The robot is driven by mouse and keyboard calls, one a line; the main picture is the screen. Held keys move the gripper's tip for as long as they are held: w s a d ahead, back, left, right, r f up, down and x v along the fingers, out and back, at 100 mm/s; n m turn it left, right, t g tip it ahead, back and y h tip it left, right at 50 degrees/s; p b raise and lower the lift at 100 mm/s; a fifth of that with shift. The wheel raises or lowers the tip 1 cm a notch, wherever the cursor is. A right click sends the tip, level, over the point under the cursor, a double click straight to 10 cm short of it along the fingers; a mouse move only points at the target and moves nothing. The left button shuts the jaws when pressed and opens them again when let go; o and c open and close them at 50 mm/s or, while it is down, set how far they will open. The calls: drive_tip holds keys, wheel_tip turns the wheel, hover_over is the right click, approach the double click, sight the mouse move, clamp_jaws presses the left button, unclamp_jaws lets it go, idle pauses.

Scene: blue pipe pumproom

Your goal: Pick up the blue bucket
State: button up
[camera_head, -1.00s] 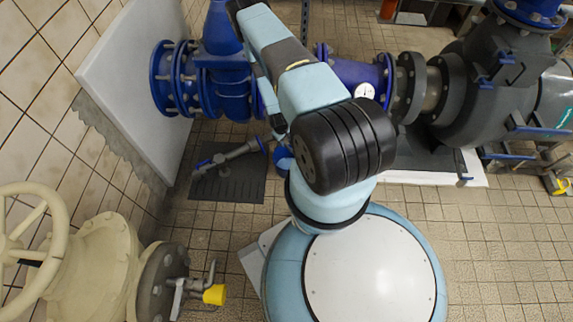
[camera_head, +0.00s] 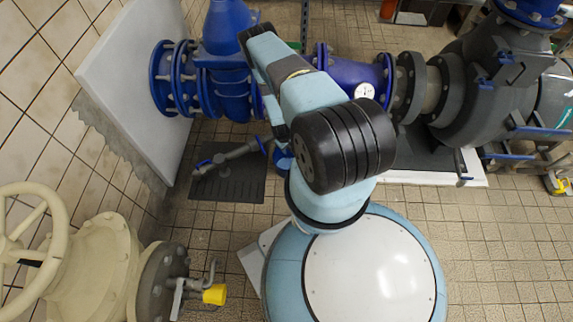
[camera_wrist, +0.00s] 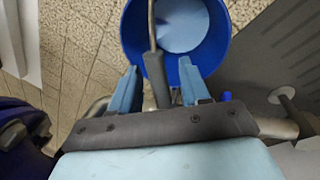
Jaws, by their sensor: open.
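The blue bucket (camera_wrist: 175,40) fills the top middle of the wrist view, seen from above with a pale inside. Its thin metal handle runs toward my gripper and ends in a dark grip (camera_wrist: 157,80). My gripper (camera_wrist: 157,84) is open, with one blue finger on each side of the grip. I see gaps between the fingers and the grip. In the head view only a small blue part of the bucket (camera_head: 283,159) shows beside my arm. My gripper is hidden there behind my arm.
Blue pipes (camera_head: 225,85) and a dark grey pump (camera_head: 490,95) stand behind my arm. A grey pipe fitting (camera_head: 228,157) is over a dark mat (camera_head: 230,186). A cream valve (camera_head: 90,260) stands at lower left. Tiled floor is clear at right.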

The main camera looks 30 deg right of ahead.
clamp_jaws()
idle(0.4)
idle(0.4)
